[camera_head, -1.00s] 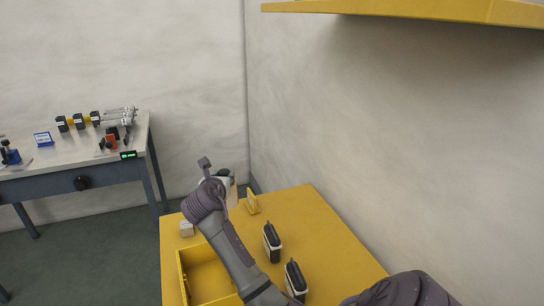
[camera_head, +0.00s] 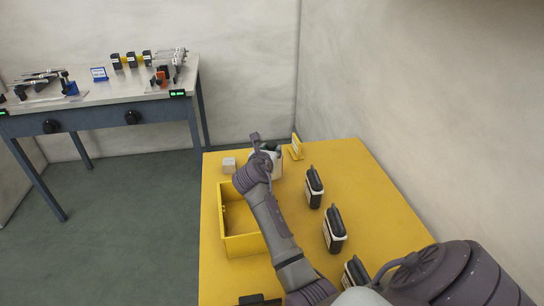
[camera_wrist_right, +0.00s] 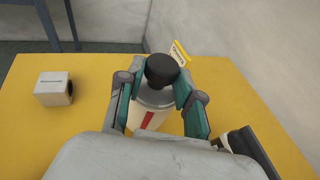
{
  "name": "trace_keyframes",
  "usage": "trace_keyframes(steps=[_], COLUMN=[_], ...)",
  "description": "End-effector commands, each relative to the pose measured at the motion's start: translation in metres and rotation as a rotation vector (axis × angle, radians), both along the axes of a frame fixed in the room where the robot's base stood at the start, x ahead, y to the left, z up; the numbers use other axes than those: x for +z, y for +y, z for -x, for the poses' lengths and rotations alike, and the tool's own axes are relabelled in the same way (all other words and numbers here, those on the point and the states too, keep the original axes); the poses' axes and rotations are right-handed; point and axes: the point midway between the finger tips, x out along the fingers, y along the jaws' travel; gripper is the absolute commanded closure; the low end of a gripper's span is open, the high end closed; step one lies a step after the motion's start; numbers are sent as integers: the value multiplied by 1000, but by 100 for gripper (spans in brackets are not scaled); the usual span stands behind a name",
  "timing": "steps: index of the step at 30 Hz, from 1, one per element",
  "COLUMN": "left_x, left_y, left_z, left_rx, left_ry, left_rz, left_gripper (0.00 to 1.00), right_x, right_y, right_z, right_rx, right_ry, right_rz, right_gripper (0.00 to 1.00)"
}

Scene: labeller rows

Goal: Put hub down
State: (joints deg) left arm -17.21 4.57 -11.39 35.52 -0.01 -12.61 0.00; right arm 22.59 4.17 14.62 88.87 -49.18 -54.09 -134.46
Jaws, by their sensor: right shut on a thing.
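In the head view my right gripper (camera_head: 264,150) is over the far end of the yellow table (camera_head: 365,190). In the right wrist view its two fingers (camera_wrist_right: 158,92) are closed around a cream body with a red stripe, a grey round top and a black knob; I take this as the hub (camera_wrist_right: 150,118). It looks upright. In the head view its pale side (camera_head: 277,166) shows partly behind the gripper. I cannot tell whether its underside touches the table. My left gripper is not in view.
A small white box (camera_head: 229,165) stands left of my gripper, with a yellow open tray (camera_head: 240,245) nearer. A yellow sign (camera_head: 297,147) is behind right. Several black-and-white units (camera_head: 314,188) line the right side. A grey workbench (camera_head: 95,100) stands apart at left.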

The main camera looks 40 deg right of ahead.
Motion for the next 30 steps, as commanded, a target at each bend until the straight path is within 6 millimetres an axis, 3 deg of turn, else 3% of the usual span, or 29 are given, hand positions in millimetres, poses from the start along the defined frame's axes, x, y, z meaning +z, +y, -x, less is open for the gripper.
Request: trace_keyframes(steps=[5, 15, 16, 20, 30], left_x=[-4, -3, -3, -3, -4], left_y=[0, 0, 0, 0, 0], left_z=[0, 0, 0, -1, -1], left_rx=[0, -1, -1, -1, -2], left_ry=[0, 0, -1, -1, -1], left_rz=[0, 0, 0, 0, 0], left_gripper=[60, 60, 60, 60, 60], right_x=[-25, -28, -29, -29, -27], right_y=[0, 0, 0, 0, 0], right_z=[0, 0, 0, 0, 0], right_rx=[1, 0, 0, 0, 1], right_ry=[1, 0, 1, 1, 0], right_rz=[0, 1, 0, 0, -1], right_gripper=[100, 100, 63, 41, 39])
